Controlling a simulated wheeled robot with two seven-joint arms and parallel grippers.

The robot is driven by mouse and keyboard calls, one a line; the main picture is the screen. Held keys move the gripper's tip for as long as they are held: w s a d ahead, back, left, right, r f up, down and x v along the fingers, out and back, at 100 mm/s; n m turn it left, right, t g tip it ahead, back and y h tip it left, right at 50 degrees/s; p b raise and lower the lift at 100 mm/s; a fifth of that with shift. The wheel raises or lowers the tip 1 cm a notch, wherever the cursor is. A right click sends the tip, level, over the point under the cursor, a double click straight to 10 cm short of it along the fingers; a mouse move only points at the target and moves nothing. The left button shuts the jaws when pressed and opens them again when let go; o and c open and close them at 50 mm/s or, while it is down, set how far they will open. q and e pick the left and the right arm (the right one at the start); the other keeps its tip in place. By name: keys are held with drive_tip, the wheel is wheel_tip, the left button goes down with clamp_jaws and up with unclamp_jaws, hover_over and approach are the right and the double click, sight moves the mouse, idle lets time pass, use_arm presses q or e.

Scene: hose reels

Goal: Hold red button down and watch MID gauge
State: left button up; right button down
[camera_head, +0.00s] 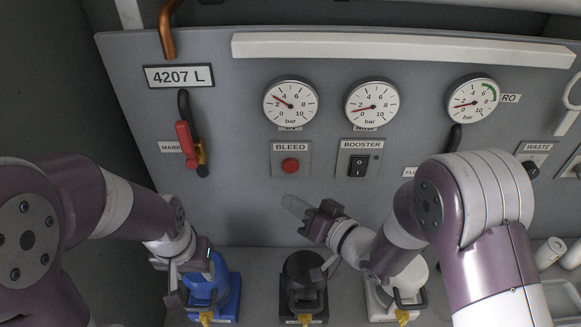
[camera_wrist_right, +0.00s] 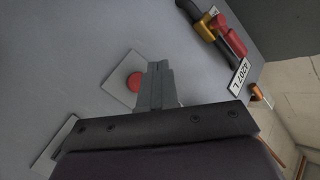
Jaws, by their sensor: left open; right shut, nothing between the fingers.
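The red button (camera_head: 290,165) sits on a small plate under the BLEED label; it also shows in the right wrist view (camera_wrist_right: 134,82). My right gripper (camera_head: 295,206) is shut and empty, its fingertips below the button in the head view. In the right wrist view its fingers (camera_wrist_right: 156,84) appear just beside the button; contact cannot be told. The MID gauge (camera_head: 371,104) is the middle dial, its label partly covered; its red needle points left, near the 2 or a little below. My left gripper (camera_head: 190,277) is open, low at the left by the blue object.
Other gauges flank it: one at left (camera_head: 291,103), one labelled RO (camera_head: 472,100). A BOOSTER switch (camera_head: 358,165) is right of the button. A red-handled valve (camera_head: 186,140) hangs at left. Blue (camera_head: 228,290), black (camera_head: 300,270) and white units stand below the panel.

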sight(284, 169)
drive_tip(key=w, duration=0.6)
drive_tip(key=shift+w, duration=0.25)
idle(1.8)
drive_tip(key=shift+w, duration=0.3)
drive_tip(key=shift+w, duration=0.5)
idle(1.1)
drive_tip(key=shift+s, duration=0.1)
idle(1.9)
drive_tip(key=shift+s, duration=0.85)
drive_tip(key=shift+s, duration=2.5)
